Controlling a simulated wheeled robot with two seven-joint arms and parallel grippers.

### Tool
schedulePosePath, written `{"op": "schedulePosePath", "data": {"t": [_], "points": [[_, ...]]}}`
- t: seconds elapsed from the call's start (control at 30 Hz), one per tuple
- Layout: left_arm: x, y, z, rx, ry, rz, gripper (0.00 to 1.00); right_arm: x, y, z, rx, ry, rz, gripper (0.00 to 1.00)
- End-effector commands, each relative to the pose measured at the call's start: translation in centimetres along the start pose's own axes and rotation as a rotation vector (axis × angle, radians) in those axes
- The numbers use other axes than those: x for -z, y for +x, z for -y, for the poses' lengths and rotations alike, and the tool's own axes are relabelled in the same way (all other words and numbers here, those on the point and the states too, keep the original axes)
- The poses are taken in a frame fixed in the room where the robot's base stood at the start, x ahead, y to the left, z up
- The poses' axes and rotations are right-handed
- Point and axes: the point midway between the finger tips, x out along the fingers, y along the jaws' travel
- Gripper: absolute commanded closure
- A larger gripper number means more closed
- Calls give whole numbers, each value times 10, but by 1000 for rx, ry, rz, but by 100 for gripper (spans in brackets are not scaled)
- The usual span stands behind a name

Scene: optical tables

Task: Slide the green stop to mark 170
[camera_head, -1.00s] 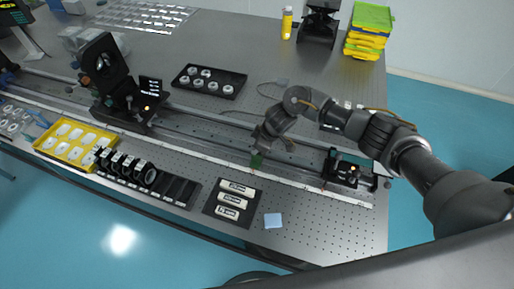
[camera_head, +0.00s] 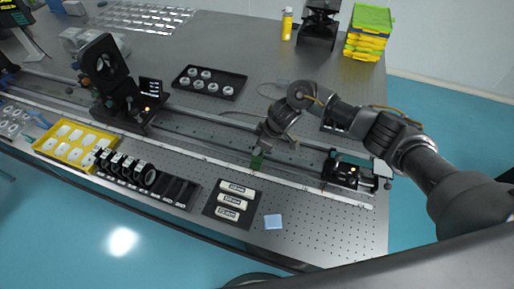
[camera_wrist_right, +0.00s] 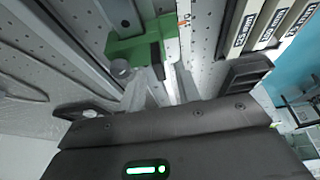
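The green stop (camera_head: 257,160) sits on the long rail near the front of the optical table, in the middle of the head view. My right gripper (camera_head: 264,148) is just above and behind it, pointing down. In the right wrist view the green stop (camera_wrist_right: 140,42) lies just ahead of the gripper (camera_wrist_right: 160,85), with a round knob and a dark upright part between the grey finger pieces. Whether the fingers touch or grip it is unclear. A small orange-red mark shows beside the stop on the scale strip (camera_wrist_right: 184,22); its number is not readable. My left gripper is out of view.
A black carriage (camera_head: 342,172) stands on the rail to the right, and a dark lens mount (camera_head: 122,88) to the left. A black tray of labelled white blocks (camera_head: 232,202) and a blue pad (camera_head: 273,221) lie in front. A black tray of rings (camera_head: 209,82) lies behind.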

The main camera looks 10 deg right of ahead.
Motion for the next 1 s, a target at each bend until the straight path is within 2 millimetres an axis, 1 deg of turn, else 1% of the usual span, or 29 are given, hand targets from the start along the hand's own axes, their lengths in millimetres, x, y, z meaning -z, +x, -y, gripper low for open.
{"op": "schedulePosePath", "data": {"t": [0.03,0.2,0.3,0.4,0.5,0.6,1.0], "points": [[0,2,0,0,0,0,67,1,-11,-1,-2,-3,-3,67],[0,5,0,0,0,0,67,1,-45,-1,-3,-3,-4,67],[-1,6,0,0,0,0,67,0,-62,0,-2,-3,-2,67],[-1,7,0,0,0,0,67,1,-73,0,-2,-1,-2,67],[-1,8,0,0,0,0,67,0,-80,0,-2,-1,-1,67],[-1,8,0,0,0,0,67,0,-83,0,-1,0,0,67],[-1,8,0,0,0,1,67,0,-83,0,0,0,0,67]]}}
